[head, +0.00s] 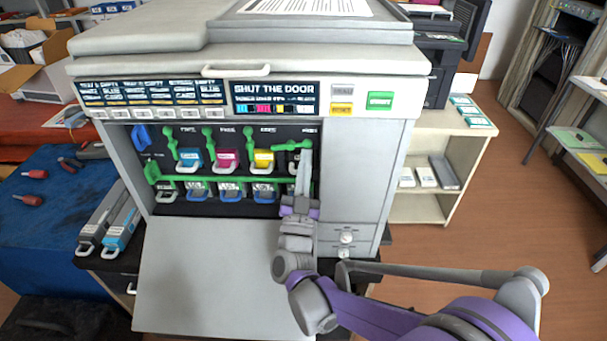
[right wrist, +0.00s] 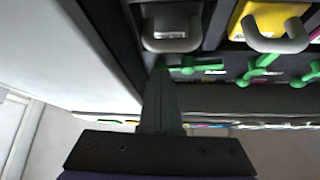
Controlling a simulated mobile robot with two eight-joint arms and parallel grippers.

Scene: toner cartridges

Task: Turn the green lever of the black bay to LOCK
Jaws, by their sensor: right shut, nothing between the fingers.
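The printer's upper row of bays holds cyan (head: 190,158), magenta (head: 227,160) and yellow (head: 263,158) cartridges, with the black bay at its right end. The black bay's green lever (head: 288,146) lies about level, while the other upper levers stand roughly upright. My right gripper (head: 304,152) is shut and empty at the lever's right end. In the right wrist view its fingertips (right wrist: 160,72) are beside the green lever (right wrist: 198,69), close to or touching it; contact is unclear. The black cartridge (right wrist: 172,28) shows there with a grey handle. My left gripper is not in view.
The printer's front door (head: 215,275) hangs open below the bays. The display (head: 276,97) reads "SHUT THE DOOR". Grey and cyan cartridges (head: 118,228) lie at the left. The printer's side wall is close to my right gripper.

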